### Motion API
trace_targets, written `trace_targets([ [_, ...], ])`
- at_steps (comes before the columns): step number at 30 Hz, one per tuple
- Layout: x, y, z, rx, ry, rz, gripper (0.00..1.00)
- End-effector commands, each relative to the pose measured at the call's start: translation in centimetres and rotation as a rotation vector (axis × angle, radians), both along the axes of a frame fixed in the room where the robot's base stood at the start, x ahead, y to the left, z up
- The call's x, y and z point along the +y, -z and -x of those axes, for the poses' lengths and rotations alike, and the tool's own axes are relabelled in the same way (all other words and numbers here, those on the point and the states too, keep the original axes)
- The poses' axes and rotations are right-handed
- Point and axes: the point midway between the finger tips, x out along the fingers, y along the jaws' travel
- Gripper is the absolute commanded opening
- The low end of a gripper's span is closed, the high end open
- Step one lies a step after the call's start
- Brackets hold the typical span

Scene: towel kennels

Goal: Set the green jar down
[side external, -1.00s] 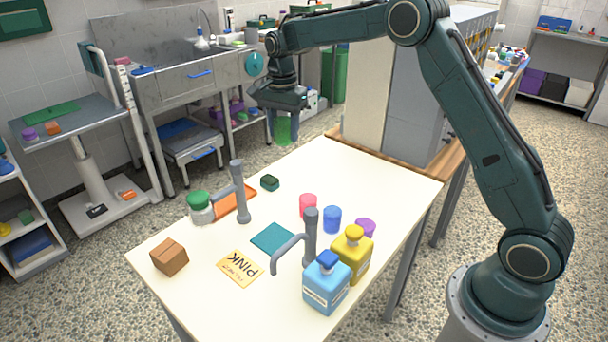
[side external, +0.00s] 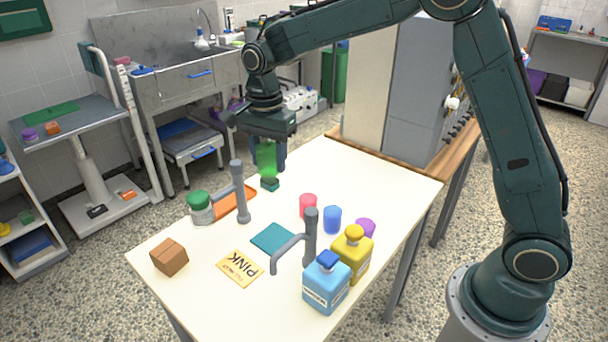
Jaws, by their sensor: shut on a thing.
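The green jar (side external: 267,160) is a bright green, see-through piece hanging upright below my gripper (side external: 266,142). My gripper is shut on it and points down over the far left part of the white table (side external: 340,172). The jar's top is hidden by the gripper. In the picture its lower end comes right above a small dark green block (side external: 270,184); I cannot tell whether they touch or how high the jar is.
A white jar with a green lid (side external: 200,207), an orange tray (side external: 236,202) and a grey post with an arm (side external: 240,190) stand nearby. Red (side external: 308,205), blue (side external: 332,219) and purple (side external: 366,227) cups stand nearer the right. The table's far middle is clear.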

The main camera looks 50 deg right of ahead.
Motion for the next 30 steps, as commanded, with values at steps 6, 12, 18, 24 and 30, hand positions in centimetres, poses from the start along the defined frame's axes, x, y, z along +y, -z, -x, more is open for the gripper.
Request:
trace_targets([
  [6, 0.0, 0.7, 0.0, 0.001, 0.0, 0.0, 0.22],
  [12, 0.0, 3.4, 0.0, 0.003, 0.0, 0.001, 0.22],
  [18, -0.1, 7.2, 0.0, 0.004, 0.0, 0.001, 0.22],
  [24, -0.1, 11.0, 0.0, 0.004, 0.0, 0.001, 0.22],
  [30, -0.1, 14.3, 0.0, 0.003, 0.0, 0.001, 0.22],
])
